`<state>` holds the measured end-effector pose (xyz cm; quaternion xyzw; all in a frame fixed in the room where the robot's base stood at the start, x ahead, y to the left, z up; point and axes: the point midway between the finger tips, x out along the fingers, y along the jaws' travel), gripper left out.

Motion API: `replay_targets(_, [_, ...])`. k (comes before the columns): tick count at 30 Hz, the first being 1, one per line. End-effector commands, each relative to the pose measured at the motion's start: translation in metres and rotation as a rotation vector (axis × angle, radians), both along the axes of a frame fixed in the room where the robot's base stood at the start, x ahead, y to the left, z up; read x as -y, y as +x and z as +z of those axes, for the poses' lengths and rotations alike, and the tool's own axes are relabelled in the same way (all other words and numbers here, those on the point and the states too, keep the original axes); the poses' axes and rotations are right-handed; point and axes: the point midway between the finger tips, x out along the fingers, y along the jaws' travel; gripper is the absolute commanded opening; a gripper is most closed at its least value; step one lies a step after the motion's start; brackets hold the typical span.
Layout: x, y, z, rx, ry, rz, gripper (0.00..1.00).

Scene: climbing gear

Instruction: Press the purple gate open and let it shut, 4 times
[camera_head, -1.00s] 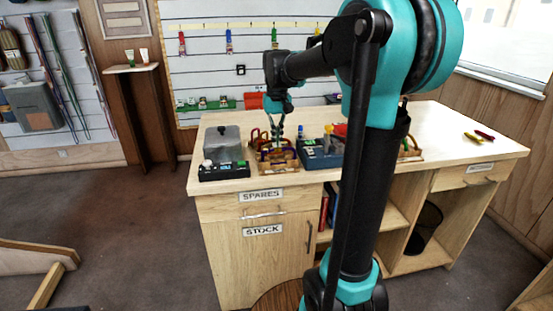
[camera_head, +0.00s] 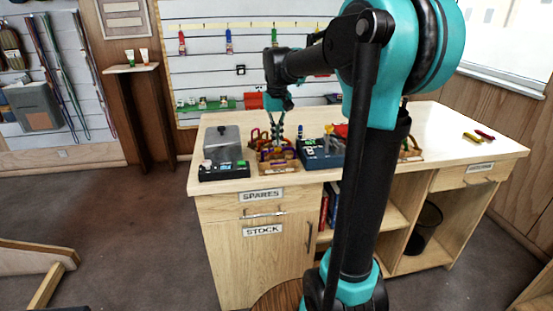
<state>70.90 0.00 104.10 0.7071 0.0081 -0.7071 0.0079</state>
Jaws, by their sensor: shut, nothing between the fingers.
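A small wooden rack (camera_head: 279,167) stands on the desk and holds several coloured carabiners. The purple carabiner (camera_head: 282,155) is at its front, small in this view. I cannot make out whether its gate is open or shut. My gripper (camera_head: 274,143) points down over the rack, shut and empty, with its fingertips just above or beside the purple carabiner. I cannot tell whether they touch it. An orange-brown carabiner (camera_head: 256,138) stands just left of my fingers.
A grey box on a dark base (camera_head: 222,150) stands close on the left. A blue tray (camera_head: 322,157) with small items stands close on the right. Red and yellow pieces (camera_head: 478,137) lie at the far right. The desk's right half (camera_head: 450,150) is mostly clear.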

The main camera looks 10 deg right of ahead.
Motion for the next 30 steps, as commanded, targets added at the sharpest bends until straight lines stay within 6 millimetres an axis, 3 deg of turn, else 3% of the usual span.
replay_targets(15, [0.0,0.0,0.044,0.0,0.0,0.0,0.0])
replay_targets(30, [0.0,0.0,0.046,0.0,0.0,0.0,0.0])
